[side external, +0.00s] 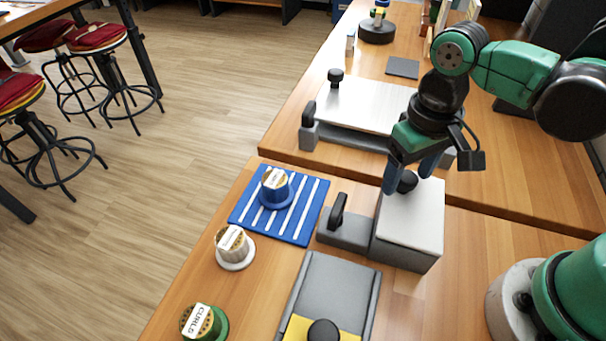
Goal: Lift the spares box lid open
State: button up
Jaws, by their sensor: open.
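A grey box (400,252) with a white lid (415,215) stands near the middle of the table. No label shows which box is the spares box. Its lid looks closed and level, with a round black knob (407,182) near its far left edge. My gripper (409,172) is pointed down at this knob, with its blue fingers apart on either side of it. Whether the fingers touch the knob cannot be told. A low grey block with an upright black handle (338,211) adjoins the box's left side.
Behind is a wider box with a pale lid (365,104) and black knob. In front is a grey tray-like box (334,283) with a yellow part. A blue striped mat (242,211) holds a blue-based tub (275,188); white (234,247) and green (203,322) tubs stand left.

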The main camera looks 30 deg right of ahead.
jog(key=shift+c, duration=0.3)
grip_shut()
dwell(1.2)
